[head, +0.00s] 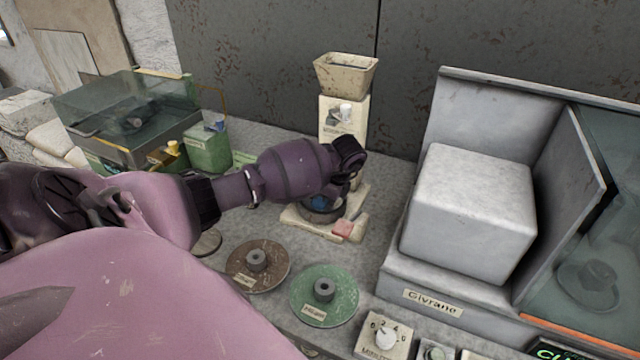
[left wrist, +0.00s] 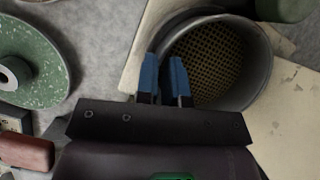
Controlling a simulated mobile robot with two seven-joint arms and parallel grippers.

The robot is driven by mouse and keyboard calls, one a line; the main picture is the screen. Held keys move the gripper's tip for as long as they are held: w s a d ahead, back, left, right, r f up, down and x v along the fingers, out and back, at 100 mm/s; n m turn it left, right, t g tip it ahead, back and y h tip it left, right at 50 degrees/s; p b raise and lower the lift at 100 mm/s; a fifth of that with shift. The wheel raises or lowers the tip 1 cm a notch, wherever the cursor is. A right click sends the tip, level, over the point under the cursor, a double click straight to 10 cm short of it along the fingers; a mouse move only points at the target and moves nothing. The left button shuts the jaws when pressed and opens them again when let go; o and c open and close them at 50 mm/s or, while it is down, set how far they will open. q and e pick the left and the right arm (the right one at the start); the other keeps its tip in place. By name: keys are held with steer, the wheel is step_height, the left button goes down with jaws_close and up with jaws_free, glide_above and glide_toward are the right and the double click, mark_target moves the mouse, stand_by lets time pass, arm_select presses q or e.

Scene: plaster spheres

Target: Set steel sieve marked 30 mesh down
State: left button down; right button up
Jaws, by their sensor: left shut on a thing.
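The steel sieve (left wrist: 222,52) is a round grey metal ring with a yellowish mesh inside. In the left wrist view my left gripper (left wrist: 165,75) has its two blue-tipped fingers shut on the sieve's near wall. In the head view the sieve (head: 322,216) shows partly beneath my left gripper (head: 320,201), over the cream base of a small machine. I cannot tell whether it touches that base. No 30 mesh marking is readable. My arm hides part of the sieve. My right gripper is not in view.
A cream machine column with a hopper (head: 345,75) stands behind the sieve. A brown disc (head: 272,272) and a green disc (head: 340,305) lie in front. A large grey block (head: 470,210) in a grey housing is on the right. A green box (head: 208,150) stands left.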

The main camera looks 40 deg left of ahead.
arm_select(q)
steer(key=shift+f, duration=0.3)
steer(key=shift+f+b, duration=0.25)
steer(key=shift+b, duration=0.05)
steer(key=c, duration=1.3)
jaws_free()
steer(key=shift+o, duration=0.8)
